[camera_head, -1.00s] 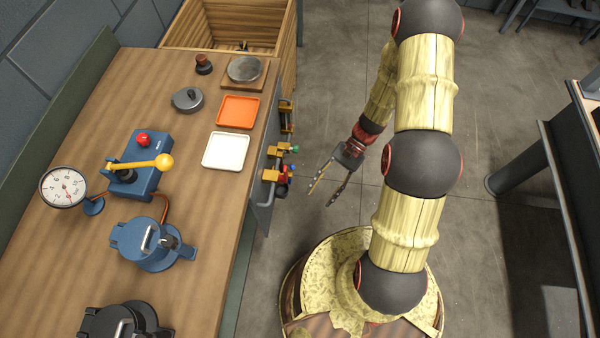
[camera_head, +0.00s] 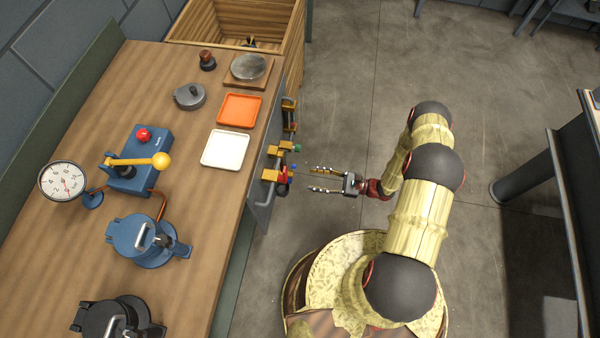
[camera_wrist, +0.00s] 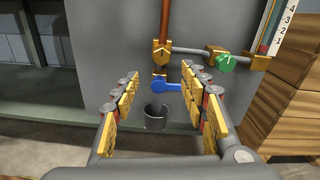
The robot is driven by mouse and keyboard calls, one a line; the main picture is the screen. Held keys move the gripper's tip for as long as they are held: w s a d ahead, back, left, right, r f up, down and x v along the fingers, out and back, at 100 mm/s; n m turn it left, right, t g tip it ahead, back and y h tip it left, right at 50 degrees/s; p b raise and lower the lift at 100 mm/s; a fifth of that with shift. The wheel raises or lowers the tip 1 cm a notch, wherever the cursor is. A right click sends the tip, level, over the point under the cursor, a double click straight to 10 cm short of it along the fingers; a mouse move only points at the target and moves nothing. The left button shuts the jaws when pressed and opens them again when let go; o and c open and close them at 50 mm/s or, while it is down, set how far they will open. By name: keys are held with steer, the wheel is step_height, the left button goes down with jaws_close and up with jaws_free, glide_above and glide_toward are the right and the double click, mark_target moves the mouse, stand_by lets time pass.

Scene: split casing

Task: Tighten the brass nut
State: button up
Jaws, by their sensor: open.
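A brass nut-like fitting (camera_wrist: 163,54) sits at the lower end of a copper pipe (camera_wrist: 166,18) on the grey bench-side panel, in the wrist view. Below it is a small brass valve with a blue lever (camera_wrist: 170,86). In the head view, brass fittings (camera_head: 270,175) show on the bench's right side; which one is the nut is too small to tell. My gripper (camera_head: 312,179) is open and empty, pointing left at the panel with a gap between. In the wrist view, its two padded fingers (camera_wrist: 168,88) stand either side of the blue lever, the nut beyond and above them.
A green knob (camera_wrist: 227,63) and another brass fitting (camera_wrist: 262,62) lie right along the pipe. A dark cup (camera_wrist: 155,118) is below the lever. Open floor (camera_head: 350,90) lies behind my arm.

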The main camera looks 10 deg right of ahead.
mark_target(289, 173)
steer(key=b+x, duration=0.1)
steer(key=x, duration=0.7)
steer(key=shift+r, duration=0.45)
steer(key=shift+w+d, duration=0.1)
steer(key=shift+w, duration=0.05)
steer(key=shift+c, duration=0.8)
jaws_close()
